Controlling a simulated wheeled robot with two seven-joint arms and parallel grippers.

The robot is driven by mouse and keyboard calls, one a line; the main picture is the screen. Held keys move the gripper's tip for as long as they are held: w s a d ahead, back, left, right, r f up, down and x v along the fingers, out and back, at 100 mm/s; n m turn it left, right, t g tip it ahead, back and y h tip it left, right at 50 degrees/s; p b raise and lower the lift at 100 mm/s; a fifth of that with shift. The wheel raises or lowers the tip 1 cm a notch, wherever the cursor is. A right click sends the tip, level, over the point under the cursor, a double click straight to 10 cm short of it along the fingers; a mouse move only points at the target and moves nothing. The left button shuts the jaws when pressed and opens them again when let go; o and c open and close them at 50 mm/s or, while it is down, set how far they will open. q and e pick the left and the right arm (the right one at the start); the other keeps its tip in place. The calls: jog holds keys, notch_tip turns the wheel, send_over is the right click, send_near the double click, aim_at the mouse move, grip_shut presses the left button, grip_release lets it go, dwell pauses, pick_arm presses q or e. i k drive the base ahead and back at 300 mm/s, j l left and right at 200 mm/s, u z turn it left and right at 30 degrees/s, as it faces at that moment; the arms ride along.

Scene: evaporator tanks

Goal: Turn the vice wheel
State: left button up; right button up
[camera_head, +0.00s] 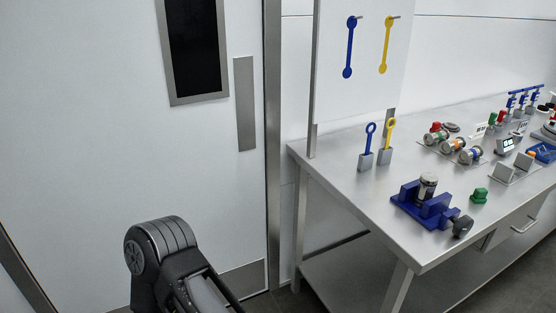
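A blue vice (421,204) sits on the metal table near its front left corner. A dark, knobbed vice wheel (462,226) is at the vice's right front end, close to the table's front edge. A metal cylinder with a pale top (427,187) stands upright at the vice; I cannot tell whether the jaws clamp it. A dark arm link of mine is at the lower left, well apart from the vice. Neither gripper shows.
The metal table (345,178) runs to the right. A green nut-like part (479,195) lies right of the vice. Blue and yellow wrenches (367,143) stand in holders behind it, and two more hang on a white board (335,60). A white door is at left.

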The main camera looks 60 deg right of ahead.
aim_at(462, 225)
jog(key=k+l, duration=0.4)
jog(key=l, duration=0.15)
jog(key=k+l, duration=0.35)
jog(key=l, duration=0.15)
jog(key=k+l, duration=0.4)
jog(key=l, duration=0.15)
jog(key=k+l, duration=0.35)
jog(key=l, duration=0.15)
jog(key=k+l, duration=0.4)
jog(key=l, duration=0.15)
jog(key=k+l, duration=0.35)
jog(key=l, duration=0.15)
jog(key=k+l, duration=0.4)
jog(key=l, duration=0.15)
jog(key=k+l, duration=0.35)
jog(key=l, duration=0.2)
